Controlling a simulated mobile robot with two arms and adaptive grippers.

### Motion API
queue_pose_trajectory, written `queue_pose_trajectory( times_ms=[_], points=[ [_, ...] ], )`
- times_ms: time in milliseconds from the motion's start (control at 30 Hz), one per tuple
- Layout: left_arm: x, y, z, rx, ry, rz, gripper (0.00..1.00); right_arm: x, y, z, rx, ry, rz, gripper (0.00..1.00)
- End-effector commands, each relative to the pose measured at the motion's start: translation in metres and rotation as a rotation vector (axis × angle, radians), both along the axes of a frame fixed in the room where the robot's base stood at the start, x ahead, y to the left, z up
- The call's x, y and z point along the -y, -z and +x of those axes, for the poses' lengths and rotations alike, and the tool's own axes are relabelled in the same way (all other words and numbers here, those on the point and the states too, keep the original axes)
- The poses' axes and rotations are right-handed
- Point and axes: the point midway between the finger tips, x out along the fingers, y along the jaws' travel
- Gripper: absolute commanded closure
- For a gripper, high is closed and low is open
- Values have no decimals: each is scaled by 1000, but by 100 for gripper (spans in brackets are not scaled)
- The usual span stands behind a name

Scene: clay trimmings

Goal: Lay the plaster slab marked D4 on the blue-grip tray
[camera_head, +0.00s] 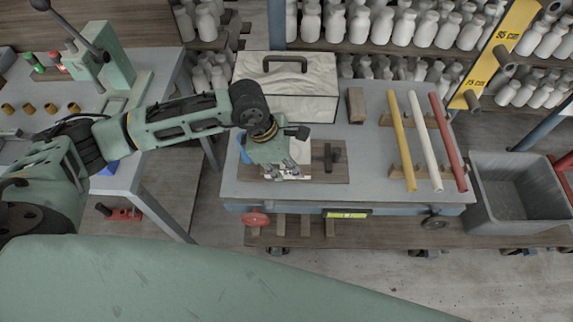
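My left gripper (283,170) reaches in from the left and points down over a brown board (318,174) on the grey cart. A pale slab (300,153) shows partly behind and below the gripper; its marking cannot be read. The gripper hides much of the slab, and I cannot tell whether the fingers are shut on it. A small blue piece (244,154) shows just left of the gripper, perhaps a tray grip; which tray it belongs to is unclear. A dark T-shaped piece (331,155) is on the board's right part. My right gripper is not in view.
Behind the board on the cart (375,193) stands a white box (287,88) with a dark handle. A wooden block (356,105) and yellow, white and red rods (425,141) lie to the right. A grey bin (510,190) stands beyond the cart. Shelves of white bottles line the back.

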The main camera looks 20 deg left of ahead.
Motion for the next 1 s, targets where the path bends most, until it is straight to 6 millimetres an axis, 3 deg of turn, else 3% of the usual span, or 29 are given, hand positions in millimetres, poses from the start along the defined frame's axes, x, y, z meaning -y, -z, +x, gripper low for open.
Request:
queue_pose_trajectory(
  times_ms=[133,567,1000],
  points=[
    [0,0,0,0,0,1,67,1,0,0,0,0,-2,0],
    [-3,-8,0,2,-1,1,67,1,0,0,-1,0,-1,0],
    [-27,-91,-9,5,-1,0,67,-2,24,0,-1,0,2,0]
  ],
)
